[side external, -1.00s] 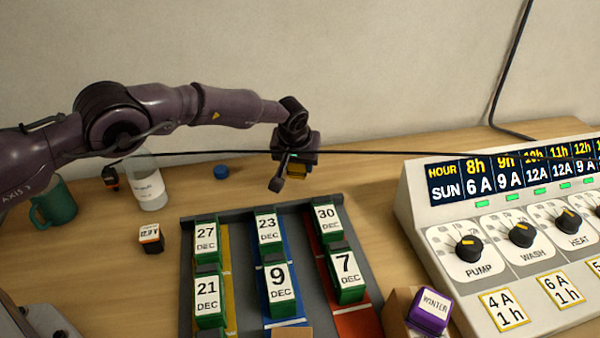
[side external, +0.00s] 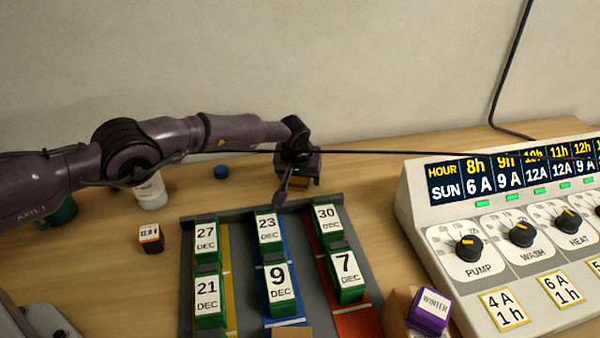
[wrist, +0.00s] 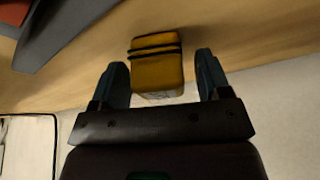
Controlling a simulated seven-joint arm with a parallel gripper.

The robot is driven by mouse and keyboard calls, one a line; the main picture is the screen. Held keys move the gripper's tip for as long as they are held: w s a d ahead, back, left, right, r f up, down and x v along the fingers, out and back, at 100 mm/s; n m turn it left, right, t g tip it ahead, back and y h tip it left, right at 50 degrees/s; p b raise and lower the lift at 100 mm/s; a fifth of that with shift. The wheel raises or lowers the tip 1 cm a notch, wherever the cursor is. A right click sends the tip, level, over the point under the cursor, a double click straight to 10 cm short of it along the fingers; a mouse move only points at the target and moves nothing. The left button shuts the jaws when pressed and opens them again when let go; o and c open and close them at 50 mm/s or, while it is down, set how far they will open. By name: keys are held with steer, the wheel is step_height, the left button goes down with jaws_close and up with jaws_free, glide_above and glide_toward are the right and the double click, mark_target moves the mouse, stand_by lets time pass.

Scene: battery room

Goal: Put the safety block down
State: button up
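The safety block, taken to be the yellow block with dark bands (wrist: 156,66), shows between the two fingers of my gripper (wrist: 163,72) in the wrist view. The fingers stand wider than the block, with a clear gap at the right finger and little or none at the left. In the side view the yellow block (side external: 300,184) is partly hidden under my gripper (side external: 299,168), low over the wooden table behind the grey rack. I cannot tell whether its underside touches the table.
The grey rack (side external: 240,217) holds several green date blocks just in front. A blue cap (side external: 221,172), a white bottle (side external: 151,192) and a small white-and-orange block (side external: 151,238) stand left. A control panel (side external: 425,222) is at right.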

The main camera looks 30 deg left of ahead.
steer(key=v, duration=1.2)
steer(key=shift+r, duration=0.2)
steer(key=s+a+r, duration=0.3)
steer(key=s+r, duration=0.2)
steer(key=r, duration=0.2)
steer(key=s+a+r+m+h, duration=0.1)
steer(key=s+a+r, duration=0.3)
steer(key=r, duration=0.3)
steer(key=s+a+r, duration=0.3)
steer(key=s+r, duration=0.2)
steer(key=r, duration=0.2)
steer(key=s+a+m, duration=0.1)
steer(key=s+a, duration=0.1)
steer(key=s, duration=1)
steer(key=s+a+r+m+t, duration=0.1)
steer(key=s+a+m, duration=0.1)
steer(key=s, duration=1)
steer(key=shift+s+m+t+h, duration=0.3)
steer(key=shift+s, duration=0.05)
